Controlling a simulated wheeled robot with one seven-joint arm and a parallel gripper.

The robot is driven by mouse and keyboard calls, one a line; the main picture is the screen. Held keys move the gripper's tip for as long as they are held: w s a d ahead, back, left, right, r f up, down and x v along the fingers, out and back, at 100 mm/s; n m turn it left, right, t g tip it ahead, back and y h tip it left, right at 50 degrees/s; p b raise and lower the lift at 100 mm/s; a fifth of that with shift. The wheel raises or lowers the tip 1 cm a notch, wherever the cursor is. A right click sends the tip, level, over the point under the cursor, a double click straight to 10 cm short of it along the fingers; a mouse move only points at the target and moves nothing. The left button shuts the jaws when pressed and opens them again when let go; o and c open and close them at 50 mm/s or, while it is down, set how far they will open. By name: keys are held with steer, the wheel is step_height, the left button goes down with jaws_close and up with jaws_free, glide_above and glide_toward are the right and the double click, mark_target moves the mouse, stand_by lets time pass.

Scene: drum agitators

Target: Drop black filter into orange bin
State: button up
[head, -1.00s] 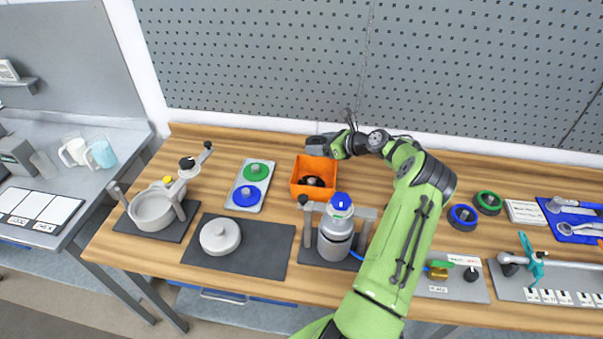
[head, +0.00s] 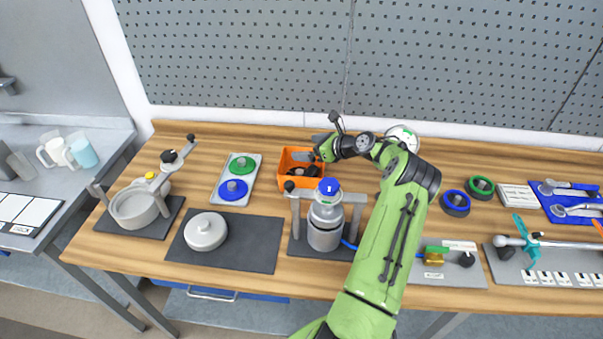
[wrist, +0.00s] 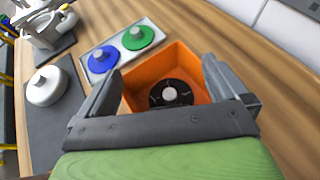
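The orange bin (head: 284,163) stands on the wooden bench, left of my arm in the head view. It also shows between my fingers in the wrist view (wrist: 150,70). The black filter (wrist: 171,94), a dark disc with a pale centre, lies inside the bin on its floor. In the head view it is a small dark shape, partly hidden. My gripper (wrist: 163,68) is open and empty, its two fingers spread wide on either side of the bin as seen from the wrist. In the head view my gripper (head: 312,150) is at the bin's back right.
A metal canister with a blue cap (head: 326,215) stands in front of the bin. A tray with green and blue discs (head: 236,180) lies to its left. A white lid (head: 205,231) rests on a dark mat. The pegboard wall (head: 250,65) rises behind the bench.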

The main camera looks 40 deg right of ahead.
steer(key=v, duration=0.7)
steer(key=shift+s, duration=0.2)
steer(key=shift+r, duration=0.1)
steer(key=w+a+r+n+g, duration=0.25)
steer(key=a+r+n, duration=0.4)
steer(key=a, duration=0.65)
steer(key=w+a+r+n+g, duration=0.1)
steer(key=a+r+n+g, duration=0.25)
steer(key=a+n, duration=0.75)
steer(key=s+a+r+n+g+h, duration=0.1)
steer(key=s+a+r+n, duration=0.1)
steer(key=s+a+n, duration=0.4)
steer(key=s+a+r+n+g+h, duration=0.1)
steer(key=s+a+r, duration=0.1)
steer(key=s+a, duration=0.45)
steer(key=s+a+n+t, duration=0.1)
steer(key=s+a+n, duration=0.4)
steer(key=s+n, duration=0.4)
steer(key=s, duration=0.4)
steer(key=shift+a+f, duration=0.2)
steer(key=shift+f, duration=0.2)
